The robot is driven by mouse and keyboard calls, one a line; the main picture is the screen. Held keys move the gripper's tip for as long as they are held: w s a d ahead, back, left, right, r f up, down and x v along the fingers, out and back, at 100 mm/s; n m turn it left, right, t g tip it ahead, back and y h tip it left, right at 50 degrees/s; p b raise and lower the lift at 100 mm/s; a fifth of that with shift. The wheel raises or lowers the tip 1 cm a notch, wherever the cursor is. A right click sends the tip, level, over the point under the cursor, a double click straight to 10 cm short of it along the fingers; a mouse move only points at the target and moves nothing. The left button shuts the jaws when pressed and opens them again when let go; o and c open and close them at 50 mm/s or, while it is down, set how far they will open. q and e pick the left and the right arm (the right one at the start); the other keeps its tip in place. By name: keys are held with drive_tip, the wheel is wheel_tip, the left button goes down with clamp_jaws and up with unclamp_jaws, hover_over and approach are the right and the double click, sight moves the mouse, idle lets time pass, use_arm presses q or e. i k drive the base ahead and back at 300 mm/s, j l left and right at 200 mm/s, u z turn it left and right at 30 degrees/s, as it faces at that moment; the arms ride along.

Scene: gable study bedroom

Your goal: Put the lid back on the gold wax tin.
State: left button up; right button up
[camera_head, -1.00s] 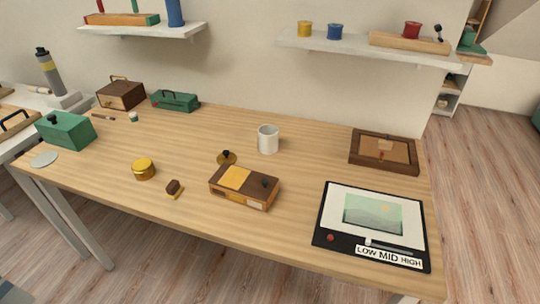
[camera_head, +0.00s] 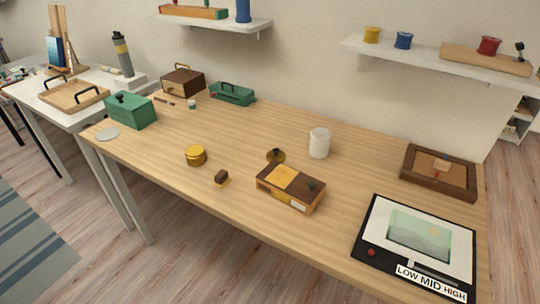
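The gold wax tin (camera_head: 195,156) is a small round gold tin standing upright on the wooden table, left of the middle. A flat round gold piece with a dark knob (camera_head: 276,156), which looks like the lid, lies on the table to the right of the tin, apart from it. It is just behind a brown and yellow box. The inside of the tin is too small to make out. Neither of my grippers shows in the head view.
A small brown block (camera_head: 221,177) lies between the tin and the brown and yellow box (camera_head: 291,188). A white mug (camera_head: 320,143) stands right of the lid-like piece. A green box (camera_head: 131,111) and grey disc (camera_head: 108,134) are at the left. Table around the tin is mostly clear.

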sight(195, 154)
drive_tip(key=j+z, duration=0.1)
drive_tip(key=z, duration=0.55)
drive_tip(key=i+j+z, duration=0.1)
drive_tip(key=j+z, duration=0.3)
drive_tip(key=j, duration=0.4)
drive_tip(key=j+z, duration=0.45)
drive_tip(key=j, duration=0.95)
drive_tip(key=k, duration=0.05)
